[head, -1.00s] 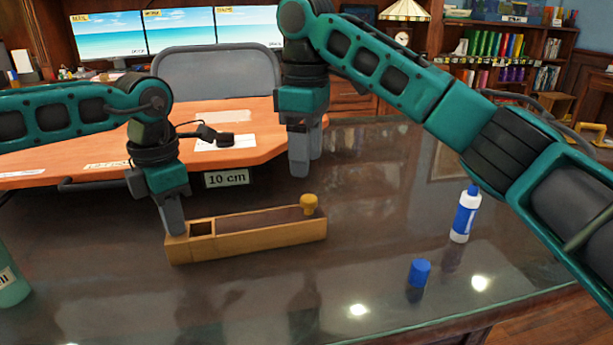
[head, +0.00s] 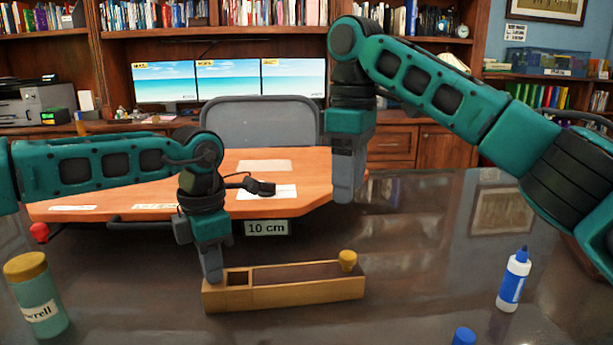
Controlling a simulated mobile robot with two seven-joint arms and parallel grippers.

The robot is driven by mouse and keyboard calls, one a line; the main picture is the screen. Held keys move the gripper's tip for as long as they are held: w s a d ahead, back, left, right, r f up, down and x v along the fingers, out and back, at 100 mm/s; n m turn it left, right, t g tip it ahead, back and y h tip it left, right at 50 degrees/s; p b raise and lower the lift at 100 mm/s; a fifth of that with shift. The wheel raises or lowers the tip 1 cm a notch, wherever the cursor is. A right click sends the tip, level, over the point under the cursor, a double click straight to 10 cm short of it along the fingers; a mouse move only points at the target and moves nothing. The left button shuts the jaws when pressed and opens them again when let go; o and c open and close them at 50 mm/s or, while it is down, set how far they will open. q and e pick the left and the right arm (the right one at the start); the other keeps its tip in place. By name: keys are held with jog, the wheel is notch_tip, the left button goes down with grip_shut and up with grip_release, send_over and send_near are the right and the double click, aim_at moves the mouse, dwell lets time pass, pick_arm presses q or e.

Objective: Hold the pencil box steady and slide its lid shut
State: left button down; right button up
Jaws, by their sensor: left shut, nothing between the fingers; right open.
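The wooden pencil box (head: 285,296) lies lengthwise on the dark glossy table. A dark brown panel (head: 295,273), seemingly its lid, fills most of its top. A small square opening shows at the left end, and a yellow knob (head: 348,261) stands at the right end. My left gripper (head: 213,276) is shut and empty, pointing down at the box's left end. Its fingertips appear to meet the end wall, but contact is unclear. My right gripper (head: 345,195) is open and empty, pointing down in the air above the knob and apart from it.
A green jar with a yellow lid (head: 38,297) stands at the left. A white and blue glue bottle (head: 513,281) stands at the right, with a blue object (head: 463,337) cut off below. A "10 cm" sign (head: 266,228) is behind the box. Table between box and bottle is clear.

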pick_arm(q)
jog(key=shift+r+p, duration=2.3)
jog(key=shift+r, duration=0.55)
jog(key=shift+r, duration=0.1)
